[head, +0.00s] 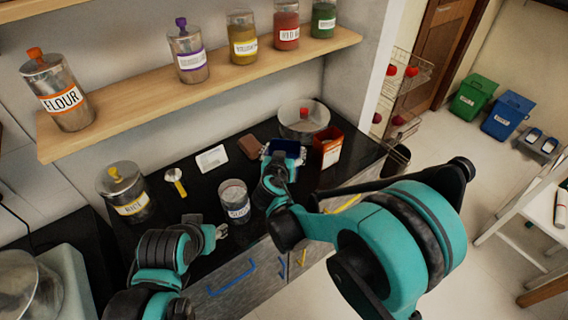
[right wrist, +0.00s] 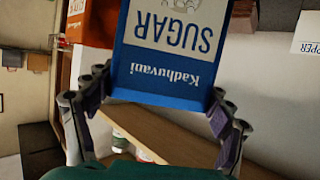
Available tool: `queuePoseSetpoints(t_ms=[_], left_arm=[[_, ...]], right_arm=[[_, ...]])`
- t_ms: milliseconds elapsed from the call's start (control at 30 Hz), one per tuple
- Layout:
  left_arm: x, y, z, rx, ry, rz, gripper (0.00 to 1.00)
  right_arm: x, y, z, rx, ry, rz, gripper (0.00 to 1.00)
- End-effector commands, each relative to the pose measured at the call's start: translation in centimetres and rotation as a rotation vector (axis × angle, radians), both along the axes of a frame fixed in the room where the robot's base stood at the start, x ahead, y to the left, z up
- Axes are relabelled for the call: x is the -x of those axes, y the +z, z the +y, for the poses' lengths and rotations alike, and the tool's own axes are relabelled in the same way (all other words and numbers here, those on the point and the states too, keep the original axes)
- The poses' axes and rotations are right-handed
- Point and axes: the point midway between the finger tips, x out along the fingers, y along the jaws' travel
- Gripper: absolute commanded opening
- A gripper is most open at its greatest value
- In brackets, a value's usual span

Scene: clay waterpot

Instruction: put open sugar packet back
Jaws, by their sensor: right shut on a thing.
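The sugar packet (right wrist: 165,45) is blue and white, with "Kadhuvani SUGAR" upside down in the right wrist view. My right gripper (right wrist: 158,98) is shut on its blue end, one finger on each side. In the head view the packet's dark blue edge (head: 288,147) shows at my right gripper (head: 280,165), over the back of the black counter; whether it touches the counter I cannot tell. My left gripper (head: 216,231) is low over the counter's front edge, apart from the packet; its fingers are too small to read.
A lidless jar with white contents (head: 234,198) stands left of my right gripper. An orange-red packet (head: 328,146) and a pot (head: 304,117) are close by on the right and behind. A rice jar (head: 124,189), yellow scoop (head: 175,181) and brown block (head: 250,146) are left. A shelf (head: 210,86) with jars hangs above.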

Motion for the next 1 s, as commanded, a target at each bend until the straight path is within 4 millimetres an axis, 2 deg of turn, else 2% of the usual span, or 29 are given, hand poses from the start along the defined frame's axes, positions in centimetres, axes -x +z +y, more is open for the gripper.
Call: queuePoseSetpoints(t_ms=[167,400,767,800,867,1000], left_arm=[[0.0,-0.5,0.0,0.0,0.0,0.0,0.42],[0.0,-2.4,0.0,0.0,0.0,0.0,0.42],[0.0,-2.6,0.0,0.0,0.0,0.0,0.42],[0.0,-2.6,0.0,0.0,0.0,0.0,0.42],[0.0,-2.5,0.0,0.0,0.0,0.0,0.42],[0.0,-2.5,0.0,0.0,0.0,0.0,0.42]], right_arm=[[-0.3,-0.9,0.5,0.001,-0.001,0.0,0.21],[-0.3,-4.4,0.4,0.001,-0.001,0.0,0.21],[-0.3,-4.6,0.4,0.0,-0.001,0.0,0.21],[-0.2,-4.7,0.4,0.0,-0.001,0.001,0.84],[-0.2,-4.6,0.4,0.0,-0.001,0.001,0.99],[-0.3,-4.6,0.4,0.0,-0.001,0.001,1.0]])
